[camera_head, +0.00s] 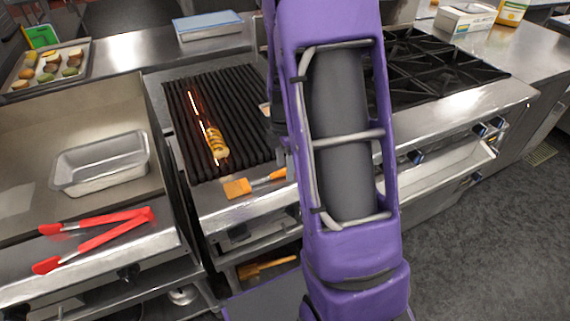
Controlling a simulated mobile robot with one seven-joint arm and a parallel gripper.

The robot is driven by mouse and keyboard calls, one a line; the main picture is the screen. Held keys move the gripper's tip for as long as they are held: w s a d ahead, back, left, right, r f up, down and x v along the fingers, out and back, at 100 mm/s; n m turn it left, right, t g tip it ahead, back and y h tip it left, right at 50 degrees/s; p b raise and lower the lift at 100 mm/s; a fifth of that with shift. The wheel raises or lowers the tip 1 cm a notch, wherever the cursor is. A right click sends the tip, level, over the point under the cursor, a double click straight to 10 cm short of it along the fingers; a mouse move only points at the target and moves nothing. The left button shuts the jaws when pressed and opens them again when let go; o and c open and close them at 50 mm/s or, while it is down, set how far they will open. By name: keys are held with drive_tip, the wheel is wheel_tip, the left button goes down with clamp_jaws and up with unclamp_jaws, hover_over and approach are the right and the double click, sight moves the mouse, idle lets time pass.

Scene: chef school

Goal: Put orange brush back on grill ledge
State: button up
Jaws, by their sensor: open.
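The orange brush (237,188) lies on the steel ledge (222,211) in front of the black grill grate (235,115). Its flat orange head points left, and its handle runs right toward my purple arm, where its far end is hard to see. My arm crosses the middle of the view from top to bottom and covers part of the ledge and grill. My gripper is not in view.
Red tongs (95,238) and a metal pan (100,163) are on the griddle station at left. A skewered item (213,140) is on the grate. A stove (430,70) stands right. An orange-brown item (266,267) lies below the ledge. Floor at right is clear.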

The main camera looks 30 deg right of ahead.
wheel_tip(320, 180, up, 12)
drive_tip(key=shift+p, duration=0.4)
drive_tip(key=shift+r, duration=0.1)
idle(0.3)
